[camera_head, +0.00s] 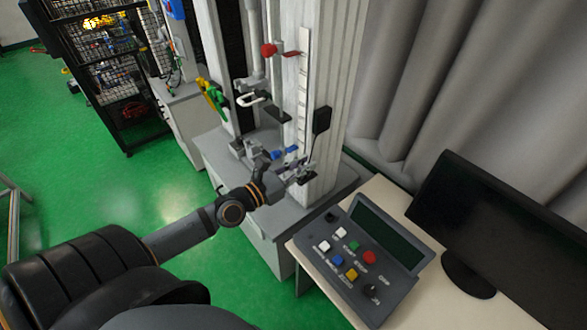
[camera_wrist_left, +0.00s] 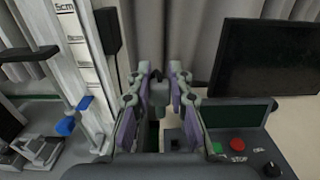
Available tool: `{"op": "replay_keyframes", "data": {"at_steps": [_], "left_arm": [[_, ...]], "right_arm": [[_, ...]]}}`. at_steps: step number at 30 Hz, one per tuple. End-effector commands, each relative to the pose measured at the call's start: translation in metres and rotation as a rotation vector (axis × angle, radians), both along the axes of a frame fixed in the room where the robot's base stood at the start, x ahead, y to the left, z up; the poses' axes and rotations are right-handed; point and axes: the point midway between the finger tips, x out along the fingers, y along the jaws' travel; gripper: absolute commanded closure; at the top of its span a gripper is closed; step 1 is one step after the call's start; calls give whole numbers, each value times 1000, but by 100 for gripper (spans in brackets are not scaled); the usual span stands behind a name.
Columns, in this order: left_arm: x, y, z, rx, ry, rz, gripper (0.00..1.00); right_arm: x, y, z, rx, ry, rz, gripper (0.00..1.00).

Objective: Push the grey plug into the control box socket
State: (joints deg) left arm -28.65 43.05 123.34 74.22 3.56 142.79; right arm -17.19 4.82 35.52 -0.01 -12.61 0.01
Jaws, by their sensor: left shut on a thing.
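My left gripper (camera_head: 297,176) reaches in beside the base of the white tower column. In the left wrist view its two fingers (camera_wrist_left: 159,84) are closed around a small dark grey piece, the grey plug (camera_wrist_left: 159,88); the fingers hide part of it. The control box (camera_head: 398,244) lies on the table at lower right, apart from the gripper. It has a dark screen and several coloured buttons. My right gripper is not in view.
The drop tower column (camera_head: 325,95) with its scale, red knob and blue part stands close to my left gripper. A black monitor (camera_head: 500,240) stands on the cream table (camera_head: 325,268), right of the box. Grey curtains hang behind. Green floor is open at left.

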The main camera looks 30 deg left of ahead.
Motion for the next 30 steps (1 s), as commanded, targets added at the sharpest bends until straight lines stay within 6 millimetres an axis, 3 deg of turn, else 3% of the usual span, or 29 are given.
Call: {"op": "replay_keyframes", "data": {"at_steps": [8,30], "left_arm": [[17,-14,-6,-3,-2,3,99],[62,-53,-20,-3,-1,2,99]], "right_arm": [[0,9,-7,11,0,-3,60],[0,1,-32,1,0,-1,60]]}}
